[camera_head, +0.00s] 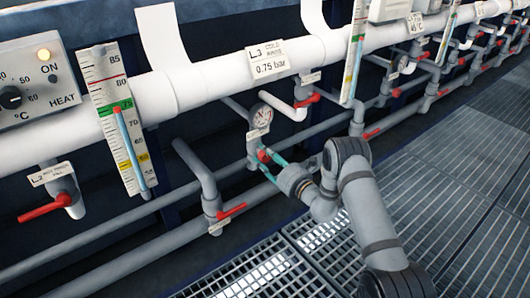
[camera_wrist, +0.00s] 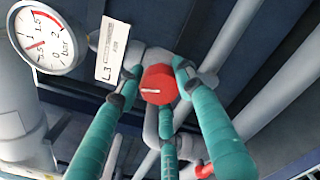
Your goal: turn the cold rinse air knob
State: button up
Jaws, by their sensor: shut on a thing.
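A red air knob (camera_wrist: 158,86) with a pale mark on its face sits on a grey fitting in the wrist view. The fingers of my gripper (camera_wrist: 158,78) are teal and close around the knob's sides, with a further finger below it. In the head view the red knob (camera_head: 264,155) is small and partly hidden by the fingers of my gripper (camera_head: 266,157), which reach it from the lower right. A tag (camera_wrist: 113,48) marked L3 hangs to the left of the knob; its small print is unreadable.
A round pressure gauge (camera_wrist: 46,37) is left of the tag and sits above the knob in the head view (camera_head: 261,116). A sign (camera_head: 270,65) reads 0.75 bar. Red-handled valves (camera_head: 231,211) and grey pipes are close by. Grating floor (camera_head: 450,190) lies open at right.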

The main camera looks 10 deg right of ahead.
jog(key=shift+s+f, duration=0.1)
jog(key=shift+f, duration=0.15)
jog(key=o, duration=0.8)
jog(key=shift+a, duration=0.1)
jog(key=o, duration=0.3)
jog(key=shift+r, duration=0.1)
jog(key=shift+o, duration=0.2)
jog(key=v, duration=1.2)
